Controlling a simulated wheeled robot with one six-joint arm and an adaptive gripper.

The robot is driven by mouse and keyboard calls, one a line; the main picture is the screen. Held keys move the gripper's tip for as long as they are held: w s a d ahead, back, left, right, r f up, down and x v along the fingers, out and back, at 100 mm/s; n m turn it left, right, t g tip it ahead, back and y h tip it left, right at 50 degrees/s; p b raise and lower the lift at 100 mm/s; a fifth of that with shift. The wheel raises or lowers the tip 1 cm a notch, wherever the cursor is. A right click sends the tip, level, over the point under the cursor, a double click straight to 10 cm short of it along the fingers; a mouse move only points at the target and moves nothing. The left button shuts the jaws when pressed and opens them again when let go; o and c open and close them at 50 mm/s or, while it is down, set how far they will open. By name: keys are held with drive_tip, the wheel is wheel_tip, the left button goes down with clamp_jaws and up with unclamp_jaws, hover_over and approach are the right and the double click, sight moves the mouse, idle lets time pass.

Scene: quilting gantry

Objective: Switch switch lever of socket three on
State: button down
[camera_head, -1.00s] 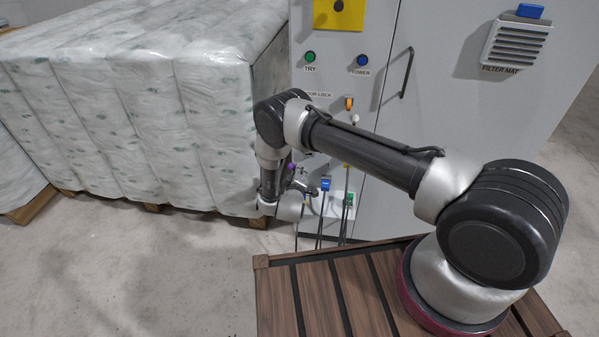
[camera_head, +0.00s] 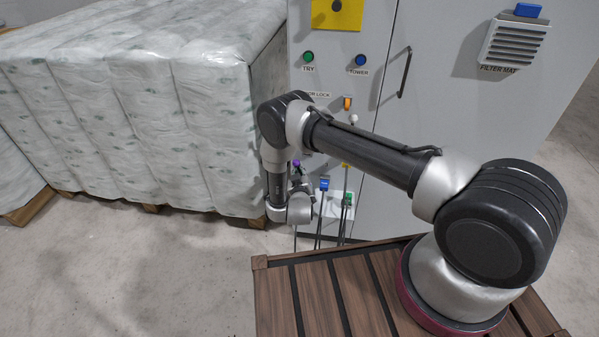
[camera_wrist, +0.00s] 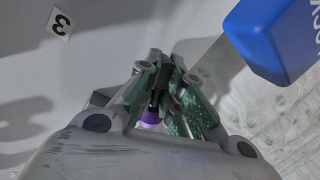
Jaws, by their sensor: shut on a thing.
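In the head view my gripper (camera_head: 299,188) is low at the front of the grey cabinet, left of the blue block (camera_head: 325,184) on the socket panel. In the wrist view my gripper (camera_wrist: 165,85) has its fingers drawn together on a narrow dark part, which seems to be the switch lever (camera_wrist: 160,88). The fingers hide most of it, so its position cannot be told. A purple piece (camera_wrist: 150,118) shows between the fingers, and purple (camera_head: 296,163) also shows above the gripper in the head view. A label "3" (camera_wrist: 59,23) is on the panel close by.
The blue block (camera_wrist: 275,38) with white lettering stands close to my fingers at the right. Cables hang below the blue and green (camera_head: 348,199) pieces. Wrapped bales (camera_head: 215,110) stand left of the cabinet (camera_head: 430,130). A slatted wooden platform (camera_head: 320,300) is in front.

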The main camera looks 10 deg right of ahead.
drive_tip(key=shift+w+r+m+t+y, duration=0.1)
drive_tip(key=shift+r+m+t+y, duration=0.15)
drive_tip(key=shift+m, duration=0.7)
drive_tip(key=shift+w+r+m+t+y, duration=0.1)
drive_tip(key=shift+r+m+t+y, duration=0.2)
drive_tip(key=shift+m, duration=0.65)
drive_tip(key=shift+f, duration=0.1)
drive_tip(key=c, duration=1.5)
unclamp_jaws()
drive_tip(key=shift+c, duration=0.2)
drive_tip(key=shift+s+d+h, duration=0.15)
drive_tip(key=shift+h, duration=0.2)
drive_tip(key=shift+s+f, duration=0.15)
drive_tip(key=s+a, duration=0.1)
drive_tip(key=s, duration=1)
drive_tip(key=shift+s+a+r, duration=0.2)
drive_tip(key=shift+s+r, duration=0.15)
drive_tip(key=shift+r, duration=0.05)
